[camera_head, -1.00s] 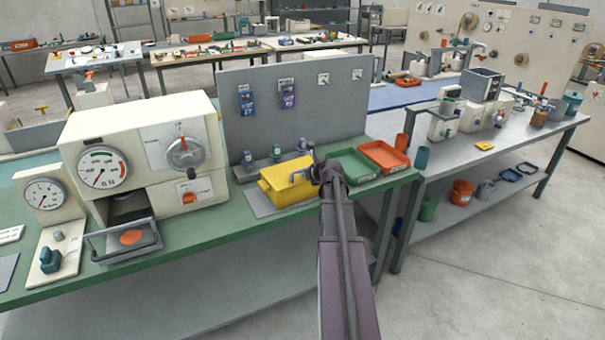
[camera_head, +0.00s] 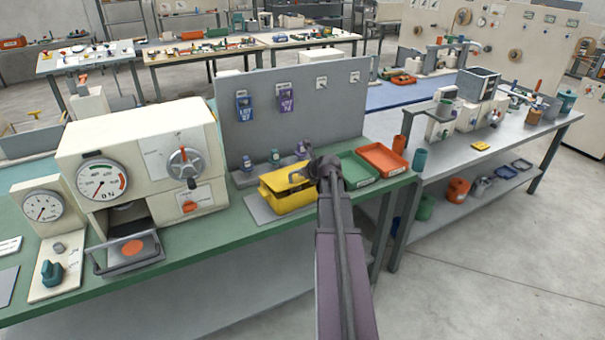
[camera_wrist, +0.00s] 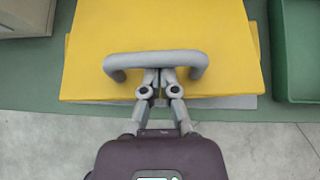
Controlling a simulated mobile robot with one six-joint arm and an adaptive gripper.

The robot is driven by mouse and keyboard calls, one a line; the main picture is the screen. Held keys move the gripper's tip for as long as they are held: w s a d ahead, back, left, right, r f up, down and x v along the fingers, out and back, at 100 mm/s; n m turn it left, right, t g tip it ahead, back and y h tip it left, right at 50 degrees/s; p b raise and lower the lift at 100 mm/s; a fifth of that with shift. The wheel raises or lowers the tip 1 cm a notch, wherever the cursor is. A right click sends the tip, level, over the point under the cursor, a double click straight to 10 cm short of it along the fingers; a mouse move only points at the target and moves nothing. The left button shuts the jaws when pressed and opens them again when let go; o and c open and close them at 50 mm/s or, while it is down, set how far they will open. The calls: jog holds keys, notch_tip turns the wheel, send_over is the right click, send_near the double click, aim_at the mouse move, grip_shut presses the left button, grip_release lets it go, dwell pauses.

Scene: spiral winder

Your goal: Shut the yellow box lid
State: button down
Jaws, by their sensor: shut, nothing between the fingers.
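The yellow box (camera_head: 285,200) sits on a grey plate on the green bench, left of the green tray. Its yellow lid (camera_wrist: 165,25) fills the upper middle of the wrist view, with a grey bar handle (camera_wrist: 118,63) at its near edge. In the head view a dark band shows under the lid; I cannot tell whether the lid is fully down. My gripper (camera_wrist: 159,82) is shut and empty, its fingertips together at the middle of the handle, partly hidden by it. Contact is unclear. In the head view my wrist covers the box's right end.
A green tray (camera_head: 359,180) and an orange tray (camera_head: 405,171) lie right of the box. A large cream machine (camera_head: 150,150) with a pull-out tray stands to the left. A grey panel (camera_head: 300,100) rises behind the box.

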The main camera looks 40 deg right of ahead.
aim_at(297, 175)
jog(key=shift+w+r+p, duration=0.35)
jog(key=shift+r+p, duration=0.2)
jog(key=shift+r, duration=0.3)
jog(key=w+r+p, duration=0.3)
jog(key=r+p, duration=0.1)
jog(key=shift+w+d+r, duration=0.1)
jog(key=shift+w+d, duration=0.25)
jog(key=shift+d, duration=0.05)
jog(key=w+d+r+p, duration=0.1)
jog(key=w+r+p, duration=0.1)
jog(key=w, duration=0.5)
jog(key=shift+r+p, duration=0.35)
jog(key=shift+p, duration=0.15)
jog(key=shift+r, duration=0.15)
notch_tip(297, 175, up, 9)
jog(key=w+p, duration=0.2)
jog(key=p, duration=0.7)
jog(key=shift+w+d+r+p, duration=0.2)
jog(key=shift+w+d+p, duration=0.05)
jog(key=shift+w+p, duration=0.1)
